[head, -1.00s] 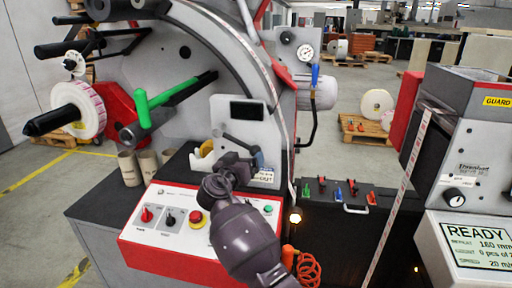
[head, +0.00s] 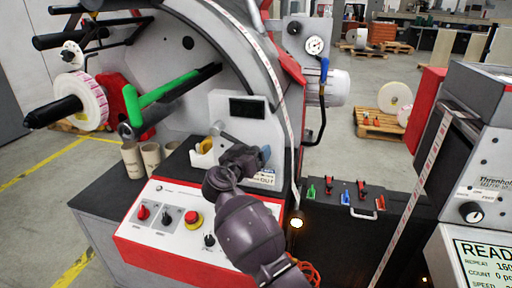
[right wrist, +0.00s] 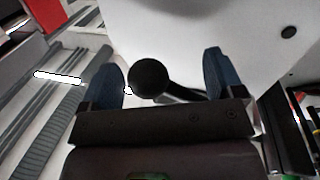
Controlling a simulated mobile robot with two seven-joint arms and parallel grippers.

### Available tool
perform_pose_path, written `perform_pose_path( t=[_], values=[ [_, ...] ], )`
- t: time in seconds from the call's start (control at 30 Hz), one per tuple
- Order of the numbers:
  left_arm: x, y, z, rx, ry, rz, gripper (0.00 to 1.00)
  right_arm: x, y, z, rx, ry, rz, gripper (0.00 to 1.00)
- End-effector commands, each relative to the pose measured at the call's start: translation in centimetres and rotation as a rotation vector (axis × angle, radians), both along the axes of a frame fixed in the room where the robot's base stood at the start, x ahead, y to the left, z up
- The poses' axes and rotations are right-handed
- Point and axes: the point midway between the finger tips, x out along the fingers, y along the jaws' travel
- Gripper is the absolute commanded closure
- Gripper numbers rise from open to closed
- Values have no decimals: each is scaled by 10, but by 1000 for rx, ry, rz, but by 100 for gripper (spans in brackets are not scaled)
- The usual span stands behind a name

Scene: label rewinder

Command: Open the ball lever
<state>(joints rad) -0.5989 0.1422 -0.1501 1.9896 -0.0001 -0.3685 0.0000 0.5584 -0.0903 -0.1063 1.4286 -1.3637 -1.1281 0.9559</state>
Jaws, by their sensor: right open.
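The ball lever shows in the right wrist view as a black ball (right wrist: 148,78) on a dark rod. The ball lies between the two blue fingers of my right gripper (right wrist: 163,80), nearer the left finger. The gripper is open, with a gap on both sides of the ball. In the head view my right gripper (head: 252,158) is in front of the white panel of the machine, above the control box. A grey lever rod (head: 228,137) shows there beside it; the ball end is hidden behind the gripper. My left gripper is not in view.
The control box (head: 170,238) with knobs and a red stop button lies below my right arm. A green handle (head: 160,92) and a label roll (head: 82,100) are at the left. A slanted label web (head: 425,180) runs at the right, beside the display unit.

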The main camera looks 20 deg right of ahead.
Motion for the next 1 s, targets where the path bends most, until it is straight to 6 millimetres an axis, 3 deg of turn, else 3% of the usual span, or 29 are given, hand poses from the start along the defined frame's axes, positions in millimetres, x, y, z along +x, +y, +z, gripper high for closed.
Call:
perform_pose_path(
  t=[0.43,0.87,1.0],
  values=[
    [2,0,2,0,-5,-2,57,-1,3,0,0,0,-1,13],
    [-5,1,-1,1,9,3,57,-1,2,0,1,-2,0,79],
    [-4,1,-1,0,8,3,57,0,3,1,0,-3,0,81]
  ],
)
